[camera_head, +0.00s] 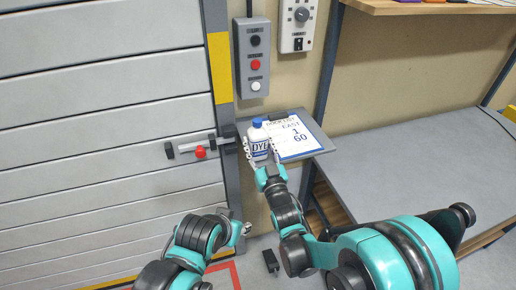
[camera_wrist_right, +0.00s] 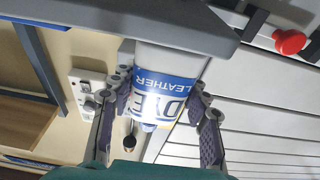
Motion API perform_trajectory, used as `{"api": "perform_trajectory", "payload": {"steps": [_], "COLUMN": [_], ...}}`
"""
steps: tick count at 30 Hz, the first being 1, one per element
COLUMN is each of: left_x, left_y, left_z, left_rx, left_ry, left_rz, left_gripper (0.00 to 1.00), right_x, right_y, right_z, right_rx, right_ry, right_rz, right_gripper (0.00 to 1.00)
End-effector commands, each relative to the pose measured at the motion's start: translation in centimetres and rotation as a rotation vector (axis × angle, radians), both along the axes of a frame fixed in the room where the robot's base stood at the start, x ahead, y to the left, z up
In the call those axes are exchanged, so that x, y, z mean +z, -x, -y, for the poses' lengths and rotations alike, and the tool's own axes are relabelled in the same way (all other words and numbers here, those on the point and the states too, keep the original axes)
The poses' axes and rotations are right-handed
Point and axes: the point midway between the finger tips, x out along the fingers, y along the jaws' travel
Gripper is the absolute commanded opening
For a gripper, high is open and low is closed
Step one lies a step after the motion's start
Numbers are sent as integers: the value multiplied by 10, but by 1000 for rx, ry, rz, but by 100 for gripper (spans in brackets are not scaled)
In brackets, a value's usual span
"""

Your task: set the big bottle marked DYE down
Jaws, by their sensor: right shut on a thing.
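The white bottle marked DYE (camera_head: 259,146), with a blue cap, is upright at the left part of a small grey wall shelf (camera_head: 316,133). My right gripper (camera_head: 262,150) is shut on it, one finger on each side. In the right wrist view, which is upside down, the bottle (camera_wrist_right: 168,85) stands between the fingers of the right gripper (camera_wrist_right: 160,100). Its base is close to the shelf edge (camera_wrist_right: 80,22); I cannot tell if it touches the shelf. My left gripper (camera_head: 241,231) is low in the head view; its fingers are too unclear to read.
A clipboard with a paper (camera_head: 296,138) lies on the shelf, right of the bottle. A button box (camera_head: 252,60) hangs above. A shutter door (camera_head: 100,120) with a red-knobbed latch (camera_head: 200,152) is left. A grey table (camera_head: 420,160) stands right.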

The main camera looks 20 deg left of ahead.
Motion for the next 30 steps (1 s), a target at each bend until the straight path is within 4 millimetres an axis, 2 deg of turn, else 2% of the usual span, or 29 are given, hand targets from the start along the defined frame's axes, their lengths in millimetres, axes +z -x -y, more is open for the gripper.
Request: {"api": "perform_trajectory", "payload": {"steps": [1, 12, 13, 15, 26, 30], "left_x": [-4, -7, -6, -5, -1, 2], "left_y": [0, 0, 0, 0, 0, 0], "left_z": [0, 0, 0, 0, 0, 0], "left_rx": [0, 0, 0, 0, 0, 0], "left_ry": [0, 0, 0, 0, 0, 0], "left_rz": [0, 0, 0, 0, 0, 0], "left_gripper": [40, 40, 40, 40, 40, 40], "right_x": [-5, -8, -7, -7, -3, -6], "right_y": [0, 0, 0, 0, 0, 15], "right_z": [0, 0, 0, 0, 0, 11], "right_rx": [0, 0, 0, 0, 0, 0], "right_ry": [-1, -1, 0, 0, 0, 0], "right_rz": [1, 1, 0, 0, 0, 0], "right_gripper": [18, 18, 54, 67, 67, 67]}}
